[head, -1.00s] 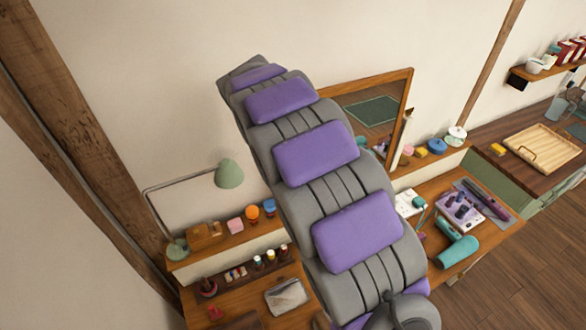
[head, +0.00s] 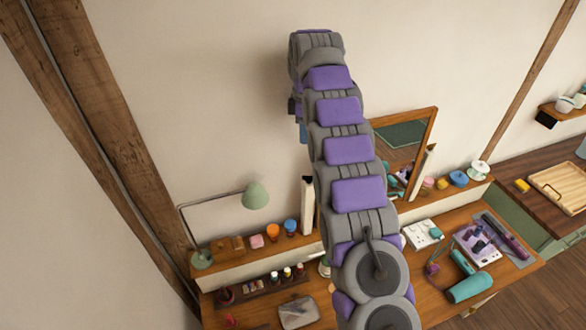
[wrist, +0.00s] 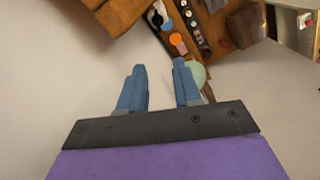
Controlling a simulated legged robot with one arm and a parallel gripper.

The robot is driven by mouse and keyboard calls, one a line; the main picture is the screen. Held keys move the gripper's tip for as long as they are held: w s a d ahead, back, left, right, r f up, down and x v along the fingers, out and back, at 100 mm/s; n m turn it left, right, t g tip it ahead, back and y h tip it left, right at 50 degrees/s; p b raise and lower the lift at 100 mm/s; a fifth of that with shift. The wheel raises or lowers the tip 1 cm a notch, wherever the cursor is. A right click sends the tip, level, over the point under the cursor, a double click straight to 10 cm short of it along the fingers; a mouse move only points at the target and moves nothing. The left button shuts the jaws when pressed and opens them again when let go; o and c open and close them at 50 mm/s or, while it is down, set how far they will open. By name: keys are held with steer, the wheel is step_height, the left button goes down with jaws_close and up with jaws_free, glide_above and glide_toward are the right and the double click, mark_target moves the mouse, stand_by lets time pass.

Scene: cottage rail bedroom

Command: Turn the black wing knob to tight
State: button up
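I cannot make out the black wing knob in either view. A green desk lamp (head: 255,196) on a thin bent arm stands at the left end of the shelf; its shade also shows in the wrist view (wrist: 197,76), just beyond the right fingertip. My gripper (wrist: 158,66) has its two blue fingers apart, with only pale wall between them. In the head view it is mostly hidden by my raised arm, and a bit of blue shows high against the wall, above the lamp.
A wooden desk (head: 262,312) and a raised shelf (head: 236,262) with small jars and boxes run along the wall. A mirror (head: 405,140) stands behind my arm. Hair tools, including a teal dryer (head: 470,287), lie on the right. The wall area above the lamp is clear.

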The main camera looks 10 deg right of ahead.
steer(key=b, duration=0.7)
glide_above(309, 179)
steer(key=a, duration=0.2)
steer(key=f, duration=0.9)
steer(key=shift+w+d, duration=0.1)
steer(key=shift+w, duration=0.25)
steer(key=shift+f, duration=4.05)
steer(key=shift+c, duration=0.2)
jaws_close()
